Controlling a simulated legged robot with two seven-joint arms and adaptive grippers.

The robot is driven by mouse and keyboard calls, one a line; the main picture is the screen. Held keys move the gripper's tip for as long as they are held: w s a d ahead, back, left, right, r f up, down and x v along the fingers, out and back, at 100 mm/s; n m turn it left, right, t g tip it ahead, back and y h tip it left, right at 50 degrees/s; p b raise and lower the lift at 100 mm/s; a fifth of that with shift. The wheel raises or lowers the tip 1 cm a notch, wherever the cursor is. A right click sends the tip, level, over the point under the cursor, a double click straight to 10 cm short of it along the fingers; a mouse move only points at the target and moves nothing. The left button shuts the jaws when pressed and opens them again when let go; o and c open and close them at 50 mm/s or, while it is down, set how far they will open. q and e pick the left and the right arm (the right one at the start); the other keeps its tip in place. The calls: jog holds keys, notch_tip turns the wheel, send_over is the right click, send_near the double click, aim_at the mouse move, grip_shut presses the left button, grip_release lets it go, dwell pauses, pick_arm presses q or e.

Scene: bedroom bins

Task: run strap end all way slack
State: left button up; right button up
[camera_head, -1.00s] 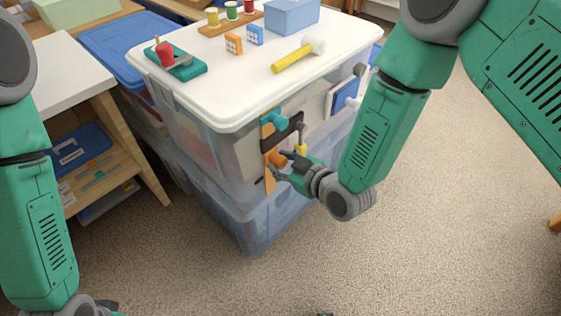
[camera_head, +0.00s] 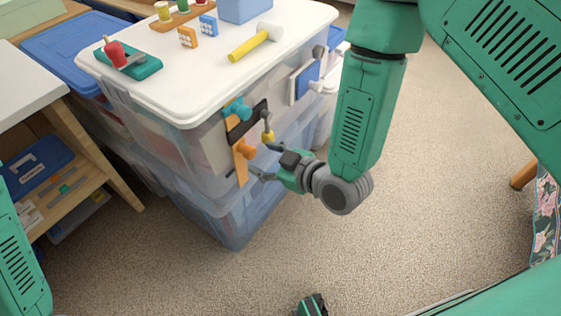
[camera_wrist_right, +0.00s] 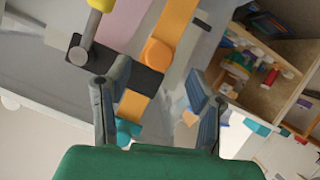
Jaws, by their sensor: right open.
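An orange strap (camera_head: 241,168) hangs down the side of the clear bin, passing by a black bar (camera_head: 245,122). A grey lever with a yellow tip (camera_head: 267,136) sits by the bar. My right gripper (camera_head: 262,162) is open, just right of the orange knob. In the right wrist view, the strap (camera_wrist_right: 176,18), black bar (camera_wrist_right: 100,62) and orange knob (camera_wrist_right: 157,53) lie beyond the spread fingers (camera_wrist_right: 153,100); I see nothing gripped. My left gripper is out of view.
The bin's white lid (camera_head: 195,90) carries a hammer (camera_head: 256,42), a teal tray (camera_head: 130,62) and small blocks. A wooden shelf (camera_head: 90,160) stands left. A blue-and-white panel (camera_head: 305,80) is on the bin's side farther right. Carpet at right is mostly clear.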

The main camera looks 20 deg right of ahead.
jog(key=v, duration=0.6)
jog(key=shift+s+d, duration=0.15)
jog(key=s+d+f+m+g+h+p, duration=0.3)
jog(key=s+d, duration=0.4)
jog(key=s, duration=0.3)
jog(key=s+d+f+m+g+h+p, duration=0.4)
jog(key=s+d+g, duration=0.4)
jog(key=s, duration=0.3)
jog(key=shift+s+f+m, duration=0.25)
jog(key=shift+f+m, duration=0.3)
jog(key=shift+m, duration=0.45)
jog(key=shift+w+a, duration=0.1)
